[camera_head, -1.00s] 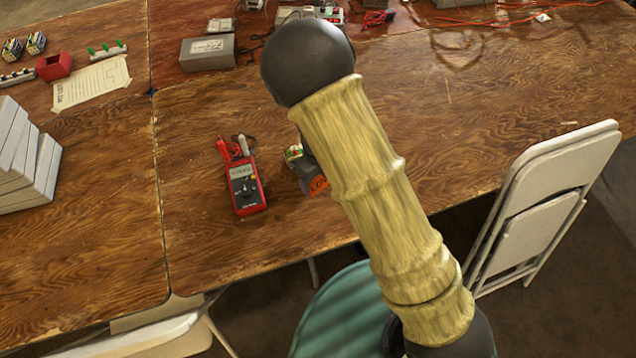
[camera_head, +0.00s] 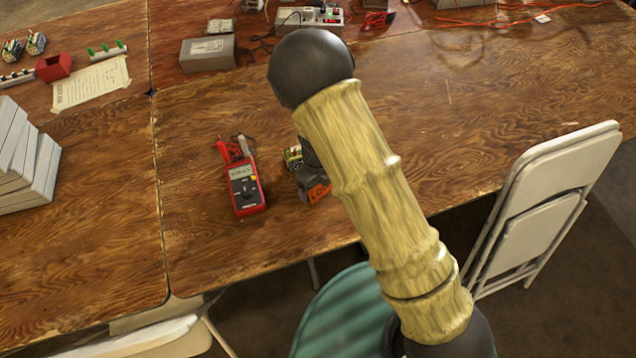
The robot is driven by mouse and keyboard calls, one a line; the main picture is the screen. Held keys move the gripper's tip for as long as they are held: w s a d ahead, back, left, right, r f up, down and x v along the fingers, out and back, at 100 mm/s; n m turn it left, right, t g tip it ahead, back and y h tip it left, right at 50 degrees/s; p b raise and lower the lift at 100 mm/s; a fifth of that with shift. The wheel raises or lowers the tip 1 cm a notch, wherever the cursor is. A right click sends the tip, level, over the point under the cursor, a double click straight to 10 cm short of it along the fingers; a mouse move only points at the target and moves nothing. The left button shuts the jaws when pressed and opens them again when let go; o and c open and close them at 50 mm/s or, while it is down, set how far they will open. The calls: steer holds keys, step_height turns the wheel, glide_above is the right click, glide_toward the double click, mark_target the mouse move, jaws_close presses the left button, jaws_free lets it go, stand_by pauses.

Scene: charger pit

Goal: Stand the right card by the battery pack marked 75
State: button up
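An orange card (camera_head: 319,193) with dark lettering, seemingly starting "LO", shows near the front of the table, just left of my arm. My gripper (camera_head: 310,180) is a grey shape directly behind and above this card, mostly covered by my arm. Its fingertips are hidden, so I cannot see whether it grips the card. A small pack with a yellow-green top (camera_head: 293,154) stands just behind the gripper, partly covered. A red multimeter (camera_head: 245,186) lies to the left with its probes. No number 75 is readable.
A rack with green cards (camera_head: 107,51), a red bin (camera_head: 54,67), a taped paper sheet (camera_head: 92,82) and two packs (camera_head: 36,43) are at back left. A grey box (camera_head: 208,53) stands behind. White boxes (camera_head: 28,170) are stacked left. A folding chair (camera_head: 545,205) stands right.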

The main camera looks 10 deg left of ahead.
steer(key=shift+o, duration=0.6)
step_height(320, 180, up, 12)
steer(key=p, duration=0.1)
steer(key=shift+r+p, duration=0.15)
steer(key=shift+p, duration=0.15)
stand_by(0.5)
